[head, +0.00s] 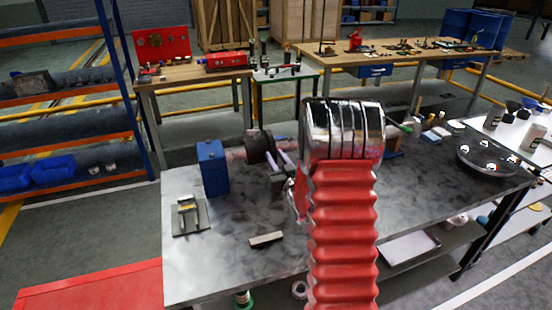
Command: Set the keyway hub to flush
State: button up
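A dark, round hub (258,147) sits on a pinkish horizontal shaft (236,153) that runs out from a blue block (212,168) on the grey metal bench. I take this dark part to be the keyway hub; its keyway and whether its face is flush are too small to tell. Pale, prong-like parts just right of the hub seem to be the fingers of my gripper (280,163). They are close beside the hub, but contact is not clear. My red ribbed arm and its chrome joint hide the gripper's body and part of the bench behind.
A small fixture on a plate (189,215) and a loose pale bar (266,240) lie on the bench (225,270). A dark round tray (492,160) with shiny balls stands at the right end. A blue rack stands left; the front left bench is mostly clear.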

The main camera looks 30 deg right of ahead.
grip_shut()
dwell(0.5)
